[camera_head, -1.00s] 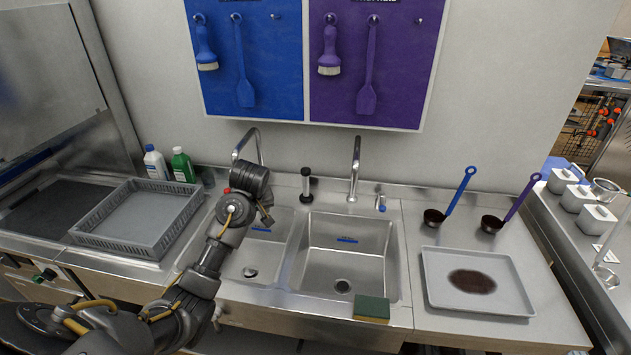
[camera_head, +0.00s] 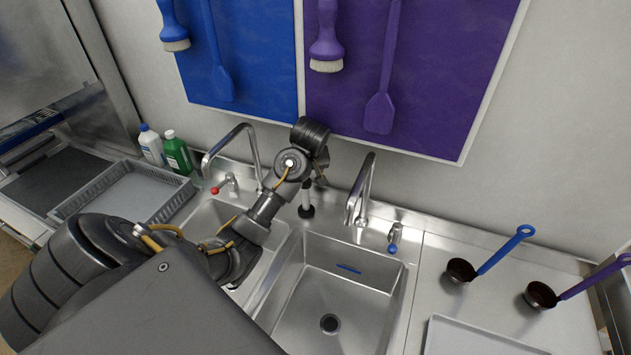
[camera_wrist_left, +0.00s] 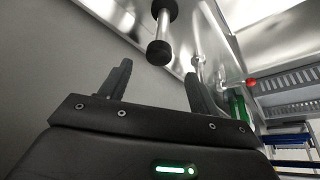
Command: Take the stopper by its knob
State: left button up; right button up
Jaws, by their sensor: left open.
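The stopper (camera_head: 306,198) stands upright on the ledge behind the sinks, between the two taps. Its pale stem and black base show in the head view, while my left gripper covers its top. In the left wrist view the stopper's black knob (camera_wrist_left: 159,53) is at the near end of the shiny stem, just beyond the fingers. My left gripper (camera_head: 319,172) is open above the stopper. In the left wrist view my open left gripper (camera_wrist_left: 157,78) has the knob ahead of the gap between its fingers, and nothing is held. My right gripper is not in view.
Taps stand left (camera_head: 240,135) and right (camera_head: 365,190) of the stopper. A red-knobbed valve (camera_head: 216,190) and a blue one (camera_head: 393,243) flank them. The wall board (camera_head: 430,90) hangs close behind my gripper. Bottles (camera_head: 177,152) stand at the left.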

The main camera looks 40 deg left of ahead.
pick_arm(q)
jog(key=shift+w, duration=0.15)
jog(key=p, duration=0.2)
send_over(306, 197)
jog(key=a, duration=0.1)
jog(key=shift+w+f, duration=0.25)
jog(key=shift+f, duration=1.45)
jog(key=shift+w+f, duration=0.2)
jog(key=shift+f, duration=1.5)
grip_shut()
